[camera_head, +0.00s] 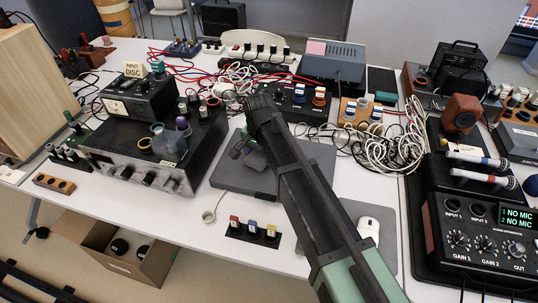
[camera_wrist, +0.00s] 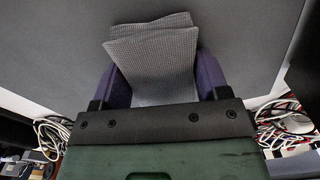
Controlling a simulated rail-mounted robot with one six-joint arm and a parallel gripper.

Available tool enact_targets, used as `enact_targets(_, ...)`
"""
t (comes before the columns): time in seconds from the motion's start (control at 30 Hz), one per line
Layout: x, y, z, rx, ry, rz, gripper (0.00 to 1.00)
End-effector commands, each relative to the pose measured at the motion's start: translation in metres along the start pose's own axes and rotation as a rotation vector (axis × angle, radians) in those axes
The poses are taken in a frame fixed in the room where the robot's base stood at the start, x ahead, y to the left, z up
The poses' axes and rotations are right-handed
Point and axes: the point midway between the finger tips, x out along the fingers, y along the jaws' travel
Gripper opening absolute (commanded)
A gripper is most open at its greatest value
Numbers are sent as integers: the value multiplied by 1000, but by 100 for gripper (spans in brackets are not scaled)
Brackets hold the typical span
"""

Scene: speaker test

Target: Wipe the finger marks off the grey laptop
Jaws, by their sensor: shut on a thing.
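The grey laptop (camera_head: 238,177) lies flat and closed on the white table, in the middle of the head view. My arm crosses over it and hides part of it. My gripper (camera_head: 244,148) is low over the laptop's left part. In the wrist view my gripper (camera_wrist: 155,72) has purple fingers on either side of a folded grey waffle-weave cloth (camera_wrist: 152,48) and is shut on it. The laptop's dark grey surface (camera_wrist: 60,50) fills the background there. I cannot tell whether the cloth touches it. No finger marks can be made out.
A dark amplifier (camera_head: 150,160) with jars on it stands left of the laptop. Coiled white cables (camera_head: 392,150) lie to the right. A white mouse (camera_head: 368,230) and a small switch block (camera_head: 252,231) are in front. An audio mixer (camera_head: 480,215) stands at far right.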

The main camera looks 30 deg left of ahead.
Motion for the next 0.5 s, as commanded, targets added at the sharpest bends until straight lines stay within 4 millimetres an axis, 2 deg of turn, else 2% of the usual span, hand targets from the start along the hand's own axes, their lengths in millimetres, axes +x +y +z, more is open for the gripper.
enact_targets(0.3,-2,-3,1,0,0,0,49)
enact_targets(0.5,-26,-2,1,1,0,0,49)
